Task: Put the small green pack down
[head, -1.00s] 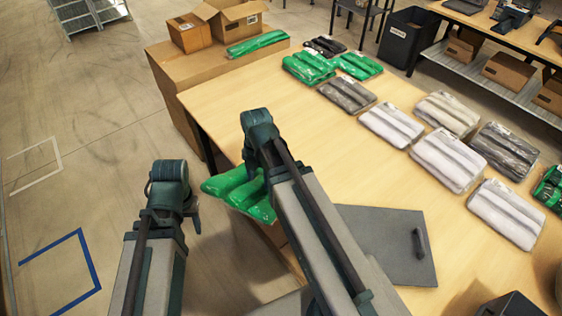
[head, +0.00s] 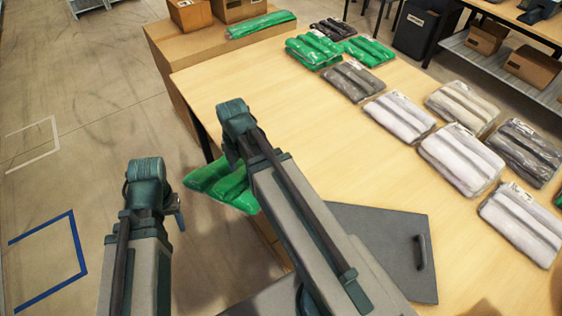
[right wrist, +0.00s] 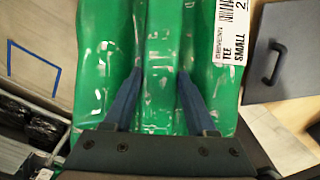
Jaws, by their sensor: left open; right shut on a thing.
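The small green pack (head: 208,178) is held by my right gripper, beyond the near left edge of the table and above the floor. My right arm hides part of it in the head view. In the right wrist view the pack (right wrist: 160,30) fills the middle, with a white label reading "TEE SMALL" (right wrist: 231,35). My right gripper (right wrist: 159,72) is shut on the pack, a blue-grey finger along each side of its middle fold. My left gripper (head: 178,208) is open and empty, left of the pack, with its fingers mostly hidden.
The wooden table (head: 280,110) has a bare area at its left. Green packs (head: 314,50) lie at its far end, with grey and white packs (head: 460,158) along the right. A grey board with a handle (head: 385,245) lies near me. Another green pack (head: 260,23) lies on a large carton (head: 165,45).

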